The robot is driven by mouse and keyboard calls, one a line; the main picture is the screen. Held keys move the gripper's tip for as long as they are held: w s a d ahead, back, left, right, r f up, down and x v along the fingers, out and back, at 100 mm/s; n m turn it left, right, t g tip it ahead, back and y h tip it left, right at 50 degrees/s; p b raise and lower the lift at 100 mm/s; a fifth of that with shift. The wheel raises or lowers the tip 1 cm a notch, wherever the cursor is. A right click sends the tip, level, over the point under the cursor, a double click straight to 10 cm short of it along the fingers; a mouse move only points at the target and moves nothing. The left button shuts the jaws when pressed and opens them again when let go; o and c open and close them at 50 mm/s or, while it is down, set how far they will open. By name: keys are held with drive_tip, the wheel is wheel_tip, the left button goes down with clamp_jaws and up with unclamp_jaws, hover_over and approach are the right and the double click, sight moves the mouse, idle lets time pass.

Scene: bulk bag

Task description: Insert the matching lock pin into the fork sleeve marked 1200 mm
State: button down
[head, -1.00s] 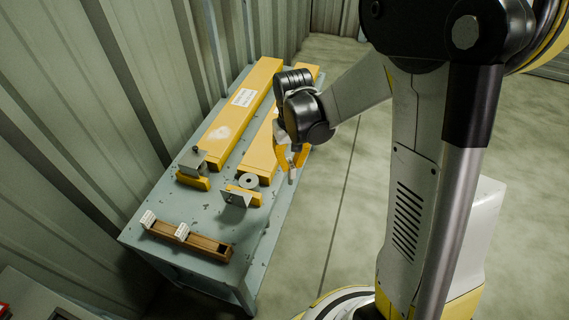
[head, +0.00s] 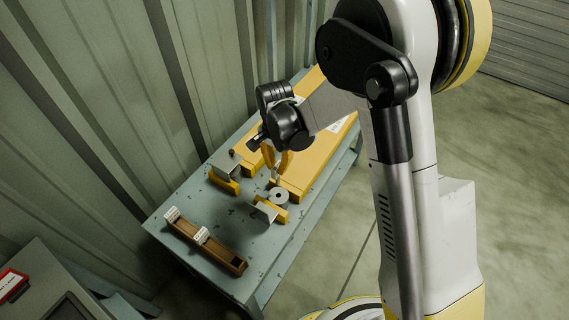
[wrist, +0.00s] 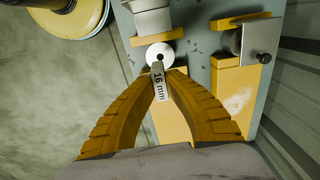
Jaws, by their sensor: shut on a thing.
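My gripper (head: 275,178) has yellow fingers and is shut on a pin marked 16 mm (wrist: 158,84). In the wrist view the pin points at a pale round disc with a dark centre hole (wrist: 159,55). The pin's far end overlaps the disc's near edge; I cannot tell whether they touch. The disc also shows in the head view (head: 278,195), at the near end of the right yellow fork sleeve (head: 306,168). The left fork sleeve (head: 247,160) lies beside it, partly behind my gripper. A white label (head: 339,124) on the right sleeve is unreadable.
A brown rack (head: 222,256) with two white tags stands at the table's near end. A grey bracket with a black knob (wrist: 263,57) stands by the left sleeve; a grey plate with a yellow block (head: 266,208) is near the disc. A corrugated wall (head: 110,120) borders the table's left.

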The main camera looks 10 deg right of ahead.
sight(278, 181)
drive_tip(key=shift+f+b, duration=2.5)
drive_tip(key=shift+f, duration=0.4)
drive_tip(key=shift+f+b, duration=0.2)
drive_tip(key=shift+b, duration=0.2)
drive_tip(key=shift+f+b, duration=0.75)
drive_tip(key=shift+f, duration=0.15)
drive_tip(key=shift+f+b, duration=0.35)
drive_tip(key=shift+f, duration=1.8)
drive_tip(key=c, duration=1.4)
unclamp_jaws()
drive_tip(key=shift+c, duration=0.2)
